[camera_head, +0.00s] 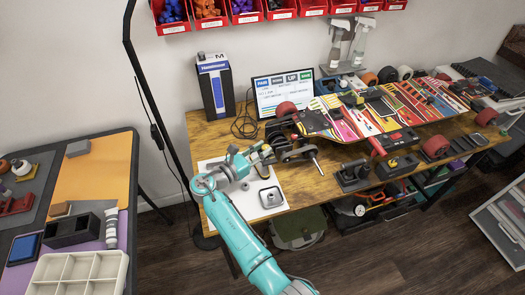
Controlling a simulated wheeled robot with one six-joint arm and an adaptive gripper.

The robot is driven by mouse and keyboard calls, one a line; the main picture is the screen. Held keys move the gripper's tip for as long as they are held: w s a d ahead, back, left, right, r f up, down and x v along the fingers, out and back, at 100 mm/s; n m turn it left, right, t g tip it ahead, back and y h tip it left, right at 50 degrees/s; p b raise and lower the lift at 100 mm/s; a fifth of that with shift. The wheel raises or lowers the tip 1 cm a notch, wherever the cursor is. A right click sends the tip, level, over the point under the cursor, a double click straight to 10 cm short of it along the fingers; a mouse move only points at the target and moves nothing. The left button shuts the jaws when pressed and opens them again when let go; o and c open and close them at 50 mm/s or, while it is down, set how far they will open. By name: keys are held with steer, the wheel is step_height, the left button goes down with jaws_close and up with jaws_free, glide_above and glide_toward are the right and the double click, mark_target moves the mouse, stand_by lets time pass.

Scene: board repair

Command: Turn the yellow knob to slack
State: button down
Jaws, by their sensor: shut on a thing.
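My teal and grey arm reaches up from the bottom to the left end of the wooden workbench (330,185). My gripper (262,153) is shut at the black and grey fixture (284,126) there. A small yellow spot, which looks like the yellow knob (266,148), shows right at the fingertips. The fingers hide most of it, so its turn angle cannot be told.
A long multicoloured board with red wheels (400,108) lies across the bench. A metal axle (300,154) sticks out right of my gripper. A white mat with a metal tray (270,196) lies in front. A monitor (283,92) stands behind.

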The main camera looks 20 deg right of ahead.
steer(key=m+g, duration=0.1)
steer(key=g, duration=0.1)
steer(key=m+g+h, duration=0.1)
steer(key=g, duration=0.1)
steer(key=shift+w+a+m, duration=0.1)
steer(key=shift+w+m, duration=0.25)
steer(key=shift+m, duration=0.05)
steer(key=shift+m+g+h, duration=0.3)
steer(key=shift+m+g, duration=0.4)
steer(key=shift+g, duration=0.5)
steer(key=shift+w+f+m+g, duration=0.15)
steer(key=shift+m+g, duration=0.95)
steer(key=shift+g, duration=0.7)
steer(key=c, duration=0.9)
jaws_free()
steer(key=shift+n+t, duration=0.8)
steer(key=shift+t, duration=0.5)
